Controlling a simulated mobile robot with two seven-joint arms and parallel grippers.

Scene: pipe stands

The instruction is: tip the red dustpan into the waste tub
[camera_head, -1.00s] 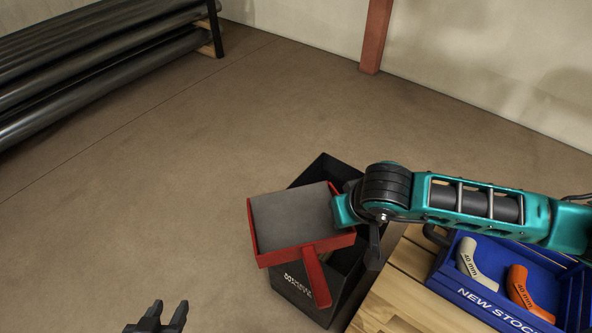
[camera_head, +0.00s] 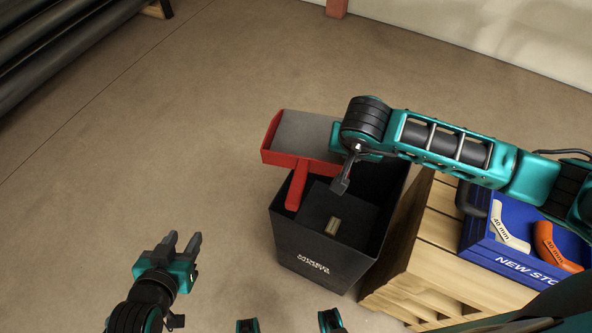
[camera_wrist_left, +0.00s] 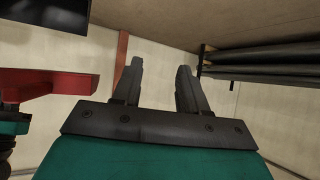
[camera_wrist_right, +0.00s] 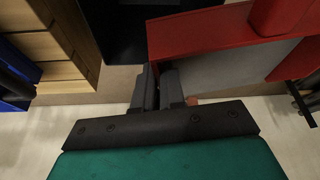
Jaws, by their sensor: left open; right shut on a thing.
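The red dustpan (camera_head: 300,133) has a grey inner face that looks bare, and its handle (camera_head: 297,187) points toward me. It is over the far left rim of the black waste tub (camera_head: 325,262). My right gripper (camera_head: 343,183) is shut on the dustpan's edge; the grip is partly hidden. In the right wrist view its fingers (camera_wrist_right: 170,88) meet the red rim (camera_wrist_right: 205,35). A small tan piece (camera_head: 334,226) shows inside the tub. My left gripper (camera_head: 184,240) is open and empty, left of the tub; its spread fingers also show in the left wrist view (camera_wrist_left: 158,75).
A slatted wooden crate or pallet stack (camera_head: 440,265) stands right of the tub. On it is a blue bin (camera_head: 505,257) with a white and an orange pipe elbow. Dark pipes (camera_head: 50,40) lie on a rack at the far left. The floor left of the tub is clear.

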